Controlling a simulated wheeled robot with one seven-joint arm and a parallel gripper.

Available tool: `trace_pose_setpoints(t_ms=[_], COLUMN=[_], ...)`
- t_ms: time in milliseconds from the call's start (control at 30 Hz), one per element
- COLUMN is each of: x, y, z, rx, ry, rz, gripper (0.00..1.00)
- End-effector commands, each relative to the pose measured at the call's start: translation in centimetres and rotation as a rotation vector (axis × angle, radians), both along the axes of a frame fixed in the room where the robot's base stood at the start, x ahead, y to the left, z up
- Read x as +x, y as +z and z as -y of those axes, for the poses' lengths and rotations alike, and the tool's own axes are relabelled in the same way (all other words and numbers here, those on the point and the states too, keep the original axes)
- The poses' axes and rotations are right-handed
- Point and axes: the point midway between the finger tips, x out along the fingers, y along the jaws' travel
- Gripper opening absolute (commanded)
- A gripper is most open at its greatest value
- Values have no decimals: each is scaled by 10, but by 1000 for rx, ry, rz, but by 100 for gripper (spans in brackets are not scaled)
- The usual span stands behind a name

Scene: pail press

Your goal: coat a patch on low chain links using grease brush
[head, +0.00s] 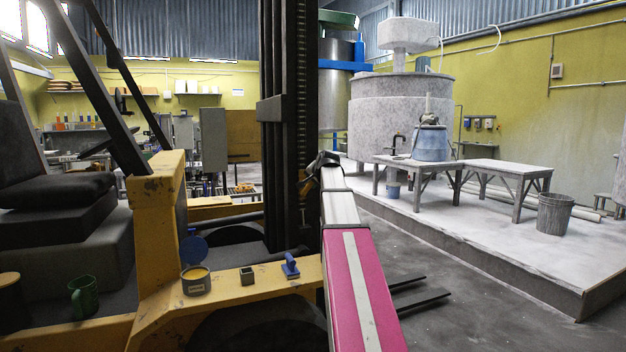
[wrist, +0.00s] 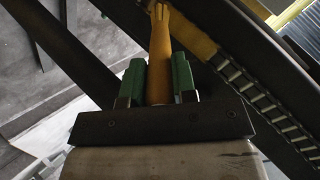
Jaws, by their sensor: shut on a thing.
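My gripper (wrist: 157,82) is shut on the orange-yellow handle of the grease brush (wrist: 160,50), with a green finger pad on each side. In the head view my gripper (head: 322,164) is small and dark beside the forklift mast (head: 290,110). The lower chain links and any coating on them cannot be told there.
An open tin of yellow grease (head: 195,281), a small dark box (head: 247,275) and a blue-handled tool (head: 290,266) stand on the yellow forklift body. A green mug (head: 84,298) is at the left. Forks (head: 420,298) stick out low at right, near a raised platform (head: 500,240).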

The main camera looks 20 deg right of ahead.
Motion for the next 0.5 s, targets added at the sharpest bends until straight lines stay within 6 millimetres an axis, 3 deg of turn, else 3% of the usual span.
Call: trace_pose_setpoints(t_ms=[500], x=[-1], y=[-33], z=[0], rx=[0], ry=[0], rz=[1], gripper=[0])
